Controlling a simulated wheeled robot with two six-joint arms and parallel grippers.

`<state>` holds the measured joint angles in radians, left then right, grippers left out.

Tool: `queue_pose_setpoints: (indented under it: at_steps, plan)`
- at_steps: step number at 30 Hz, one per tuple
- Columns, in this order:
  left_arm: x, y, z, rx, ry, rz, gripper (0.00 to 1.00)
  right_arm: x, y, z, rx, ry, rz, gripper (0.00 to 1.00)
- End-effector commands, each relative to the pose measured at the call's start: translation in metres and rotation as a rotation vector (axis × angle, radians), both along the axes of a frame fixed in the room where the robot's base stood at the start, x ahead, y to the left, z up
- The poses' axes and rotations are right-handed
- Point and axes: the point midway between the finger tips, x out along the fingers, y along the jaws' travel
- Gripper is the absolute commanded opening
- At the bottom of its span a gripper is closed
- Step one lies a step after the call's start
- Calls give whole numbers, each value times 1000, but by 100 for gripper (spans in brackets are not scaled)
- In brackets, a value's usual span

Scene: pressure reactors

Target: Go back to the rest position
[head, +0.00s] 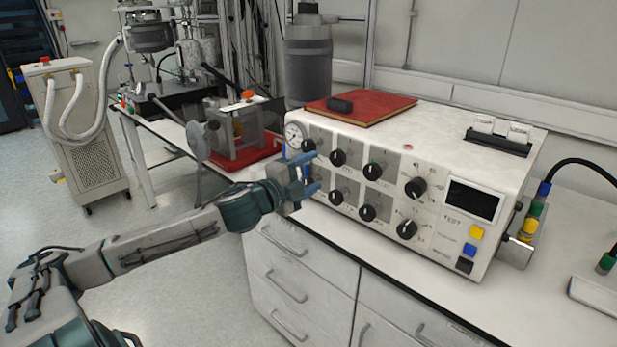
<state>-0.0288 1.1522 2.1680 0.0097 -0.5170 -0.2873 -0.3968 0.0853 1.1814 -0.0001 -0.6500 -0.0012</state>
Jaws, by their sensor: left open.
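My left arm comes in from the lower left. Its gripper (311,173) has blue fingertips, is open, and is in front of the left end of the white control box (465,230), close to the pressure gauge and the leftmost black knobs. I cannot tell whether a fingertip touches a knob. Nothing shows between the fingers. My right gripper is not in view.
The control box stands on a white bench with drawers (290,285). A red book (375,108) lies on the box. A red tray (262,150) with an apparatus is behind the gripper. A wheeled chiller (90,155) stands far left. Floor is clear between.

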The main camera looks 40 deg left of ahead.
Motion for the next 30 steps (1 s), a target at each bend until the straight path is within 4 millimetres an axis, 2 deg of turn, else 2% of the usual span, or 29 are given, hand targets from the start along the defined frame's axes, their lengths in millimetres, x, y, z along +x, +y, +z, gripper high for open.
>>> queue_pose_setpoints:
  at_steps: [20,23,26,29,30]
  plan:
    - [-3,-1,0,-1,0,-3,61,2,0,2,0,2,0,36]
    - [-1,3,-5,-13,7,6,61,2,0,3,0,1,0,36]
    - [5,20,-29,-61,38,50,61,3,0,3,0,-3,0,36]
    - [12,50,-80,-155,102,132,61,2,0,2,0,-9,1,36]
    - [14,63,-107,-198,135,172,61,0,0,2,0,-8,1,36]
